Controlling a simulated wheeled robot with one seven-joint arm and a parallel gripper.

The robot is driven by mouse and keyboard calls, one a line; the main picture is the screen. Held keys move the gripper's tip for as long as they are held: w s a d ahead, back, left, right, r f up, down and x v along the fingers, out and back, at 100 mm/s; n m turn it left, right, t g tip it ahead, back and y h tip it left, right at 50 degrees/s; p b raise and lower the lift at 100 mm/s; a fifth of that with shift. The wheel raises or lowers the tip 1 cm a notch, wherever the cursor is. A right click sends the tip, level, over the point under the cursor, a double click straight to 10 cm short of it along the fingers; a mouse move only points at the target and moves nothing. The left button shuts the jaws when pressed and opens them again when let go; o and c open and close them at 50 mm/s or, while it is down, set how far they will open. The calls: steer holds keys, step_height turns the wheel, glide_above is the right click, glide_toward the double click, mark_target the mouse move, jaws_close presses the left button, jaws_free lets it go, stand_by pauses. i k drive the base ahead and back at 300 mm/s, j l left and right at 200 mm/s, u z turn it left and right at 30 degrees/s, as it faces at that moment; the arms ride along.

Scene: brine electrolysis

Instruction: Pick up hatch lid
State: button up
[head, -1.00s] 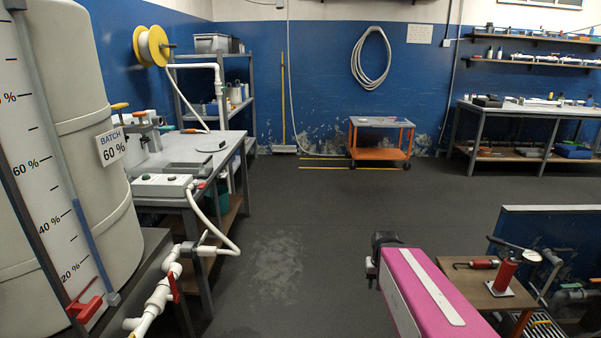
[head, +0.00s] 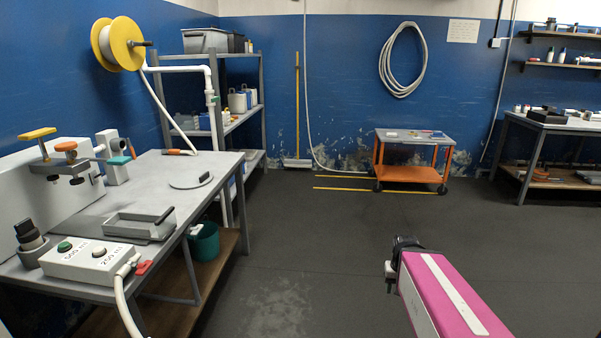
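The hatch lid looks to be the flat round grey disc (head: 186,183) with a small dark handle on top. It lies on the grey metal bench (head: 225,163) at the left, near the bench's right edge. My arm shows at the lower right with its pink link. My gripper (head: 391,277) is at the far end of it, over the open floor and well apart from the disc. The gripper is small and partly hidden by the arm, so I cannot tell whether it is open or shut.
On the bench stand a button box (head: 92,262) with a white hose, a shallow grey tray (head: 120,227) and clamp fittings. A green bucket (head: 205,243) sits below. An orange cart (head: 411,173) stands by the back wall. The floor between bench and cart is clear.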

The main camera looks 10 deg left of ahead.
mark_target(190, 179)
steer(key=i, duration=1.75)
steer(key=i+l+u, duration=0.1)
steer(key=i+u, duration=0.35)
steer(key=i+l+u, duration=0.25)
steer(key=i+u, duration=0.15)
steer(key=i, duration=0.1)
